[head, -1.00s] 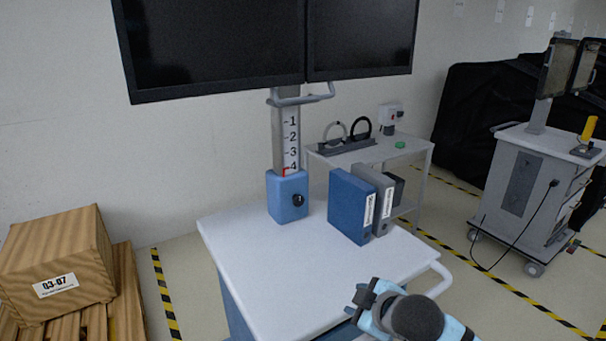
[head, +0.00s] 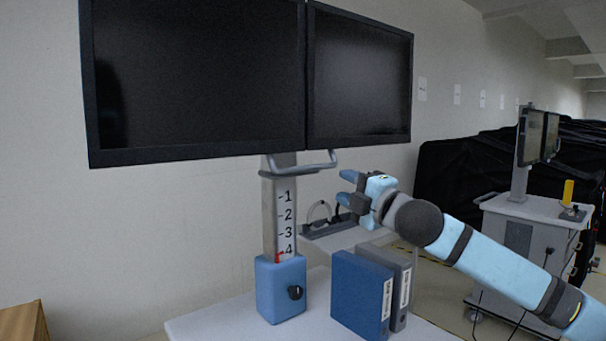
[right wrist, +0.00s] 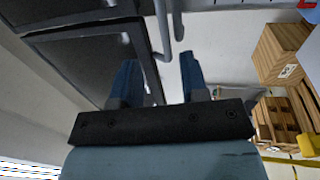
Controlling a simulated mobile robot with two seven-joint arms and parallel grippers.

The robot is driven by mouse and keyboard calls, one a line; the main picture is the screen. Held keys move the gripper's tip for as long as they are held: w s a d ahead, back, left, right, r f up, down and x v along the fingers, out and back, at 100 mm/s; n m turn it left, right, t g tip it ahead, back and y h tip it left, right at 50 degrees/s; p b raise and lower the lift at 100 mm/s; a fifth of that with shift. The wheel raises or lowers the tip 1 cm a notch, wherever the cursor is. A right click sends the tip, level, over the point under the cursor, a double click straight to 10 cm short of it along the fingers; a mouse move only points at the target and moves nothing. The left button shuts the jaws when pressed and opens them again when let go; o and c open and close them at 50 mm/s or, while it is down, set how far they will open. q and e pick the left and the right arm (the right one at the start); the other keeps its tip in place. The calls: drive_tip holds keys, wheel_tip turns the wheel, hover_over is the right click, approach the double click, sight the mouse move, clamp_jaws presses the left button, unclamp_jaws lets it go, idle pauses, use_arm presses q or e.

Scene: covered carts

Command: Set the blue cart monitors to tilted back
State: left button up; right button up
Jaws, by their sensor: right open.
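Two black monitors, left (head: 200,80) and right (head: 360,80), hang side by side above the blue cart. A grey handle (head: 318,166) sticks out below them by the scale column (head: 280,215), its red mark near 4. My right gripper (head: 346,187) is open and empty, just right of and slightly below the handle. In the right wrist view, the gripper (right wrist: 160,78) points toward the grey handle (right wrist: 160,35), which shows between and beyond the fingertips. The dark monitors (right wrist: 85,60) lie left there. My left gripper is not in view.
A blue housing with black knob (head: 280,290) sits at the column's foot. Blue (head: 358,295) and grey binders (head: 402,290) stand on the white cart top (head: 225,322), below my right arm. Another cart (head: 525,235) stands at the right. Wooden boxes (right wrist: 280,50) show in the wrist view.

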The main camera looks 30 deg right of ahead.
sight(310, 168)
drive_tip(key=p+x, duration=0.3)
drive_tip(key=x, duration=1)
drive_tip(key=shift+f, duration=0.1)
clamp_jaws()
